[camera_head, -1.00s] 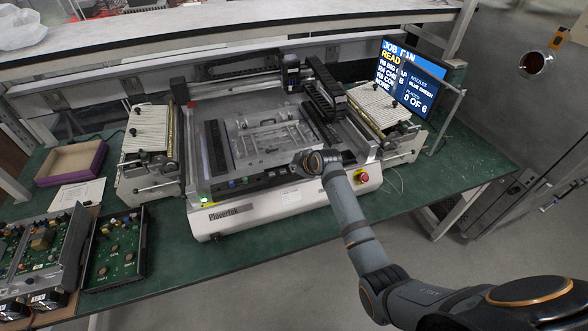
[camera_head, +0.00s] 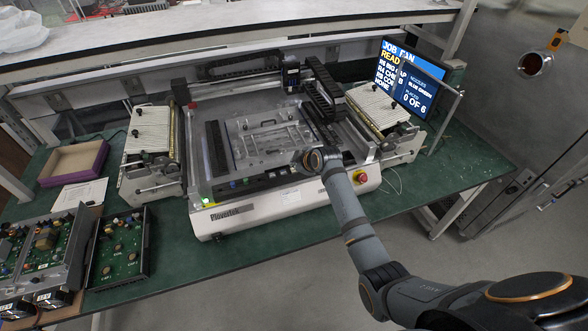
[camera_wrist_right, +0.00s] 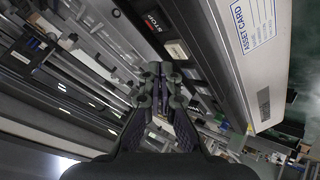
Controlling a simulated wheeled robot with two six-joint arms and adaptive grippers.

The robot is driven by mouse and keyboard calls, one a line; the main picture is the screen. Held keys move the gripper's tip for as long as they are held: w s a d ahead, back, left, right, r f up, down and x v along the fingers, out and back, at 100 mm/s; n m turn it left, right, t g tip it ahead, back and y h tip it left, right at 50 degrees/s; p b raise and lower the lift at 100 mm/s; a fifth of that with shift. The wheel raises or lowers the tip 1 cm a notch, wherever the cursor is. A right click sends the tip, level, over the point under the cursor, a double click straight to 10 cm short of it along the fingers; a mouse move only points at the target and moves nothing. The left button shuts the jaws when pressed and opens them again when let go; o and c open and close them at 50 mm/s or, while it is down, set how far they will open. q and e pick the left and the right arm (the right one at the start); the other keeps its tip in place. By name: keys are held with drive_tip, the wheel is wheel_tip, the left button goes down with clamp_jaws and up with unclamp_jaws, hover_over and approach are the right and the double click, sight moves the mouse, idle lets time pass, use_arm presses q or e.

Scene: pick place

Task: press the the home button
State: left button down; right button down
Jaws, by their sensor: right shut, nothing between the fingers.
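The placement machine (camera_head: 285,203) stands on the green bench, with a row of small buttons (camera_head: 245,182) along its front panel. I cannot read which is the home button in the head view. My right gripper (camera_head: 299,164) is over the right part of this panel, mostly hidden by my own wrist. In the right wrist view the gripper (camera_wrist_right: 160,73) is shut and empty. Its tips appear close to a pale button (camera_wrist_right: 177,50) beside a red label (camera_wrist_right: 148,17) on the panel; its lettering is unclear, and contact cannot be told. My left gripper is out of view.
A red emergency knob (camera_head: 360,177) sits right of my wrist on the machine front. Feeder banks (camera_head: 150,130) flank the machine. A monitor (camera_head: 408,80) stands behind right. Circuit trays (camera_head: 118,250) and an open box (camera_head: 73,162) occupy the left bench.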

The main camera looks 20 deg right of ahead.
wheel_tip(320, 180, up, 5)
drive_tip(key=p, duration=0.4)
drive_tip(key=shift+f, duration=0.1)
idle(0.4)
